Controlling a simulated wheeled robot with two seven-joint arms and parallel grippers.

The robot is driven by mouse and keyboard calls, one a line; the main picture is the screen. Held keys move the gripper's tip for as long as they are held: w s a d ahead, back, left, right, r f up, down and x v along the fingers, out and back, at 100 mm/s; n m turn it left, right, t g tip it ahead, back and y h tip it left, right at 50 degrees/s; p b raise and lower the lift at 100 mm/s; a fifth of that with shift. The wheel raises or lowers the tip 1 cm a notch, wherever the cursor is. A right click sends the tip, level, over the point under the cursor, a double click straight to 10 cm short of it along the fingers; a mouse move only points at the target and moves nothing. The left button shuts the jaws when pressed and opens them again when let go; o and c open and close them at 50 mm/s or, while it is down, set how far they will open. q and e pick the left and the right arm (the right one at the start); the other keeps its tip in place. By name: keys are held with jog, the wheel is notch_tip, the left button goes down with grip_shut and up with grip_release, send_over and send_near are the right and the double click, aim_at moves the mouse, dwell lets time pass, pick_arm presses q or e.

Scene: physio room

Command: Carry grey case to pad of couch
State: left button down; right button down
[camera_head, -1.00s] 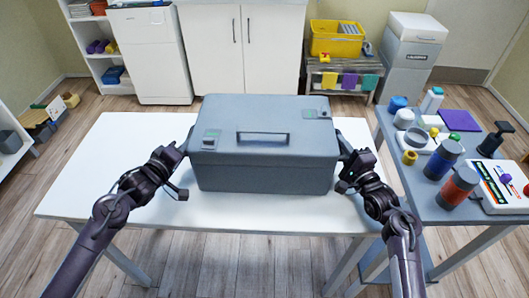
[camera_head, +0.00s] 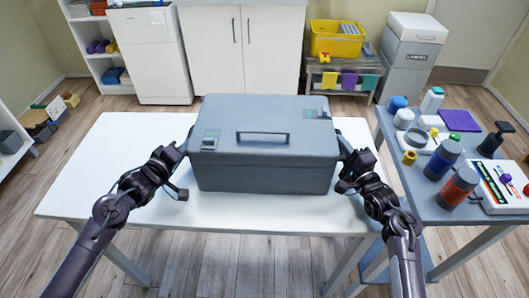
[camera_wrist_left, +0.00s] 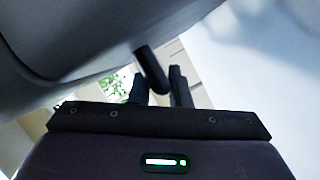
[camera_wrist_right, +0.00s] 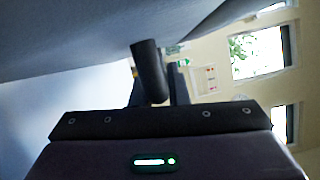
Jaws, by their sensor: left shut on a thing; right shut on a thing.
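The grey case (camera_head: 265,170) is a large box with a lid, a top handle and two latches. It is over the white table (camera_head: 120,180), level; I cannot tell whether it touches the top. My left gripper (camera_head: 187,150) is at its left side and my right gripper (camera_head: 345,155) at its right side. In the left wrist view, the fingers (camera_wrist_left: 160,88) are shut on a dark side handle (camera_wrist_left: 151,68). In the right wrist view, the fingers (camera_wrist_right: 158,88) are shut on the other dark handle (camera_wrist_right: 149,70). No couch pad is identifiable.
A grey side table (camera_head: 400,165) at the right holds bottles (camera_head: 459,187), jars and a white device (camera_head: 503,185). Behind are white cabinets (camera_head: 240,45), a yellow bin (camera_head: 335,38) on a low stand and a grey-white unit (camera_head: 410,58). Bare white tabletop lies around the case.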

pick_arm(q)
jog(key=shift+a+f, duration=0.1)
pick_arm(e)
jog(key=shift+f, duration=0.1)
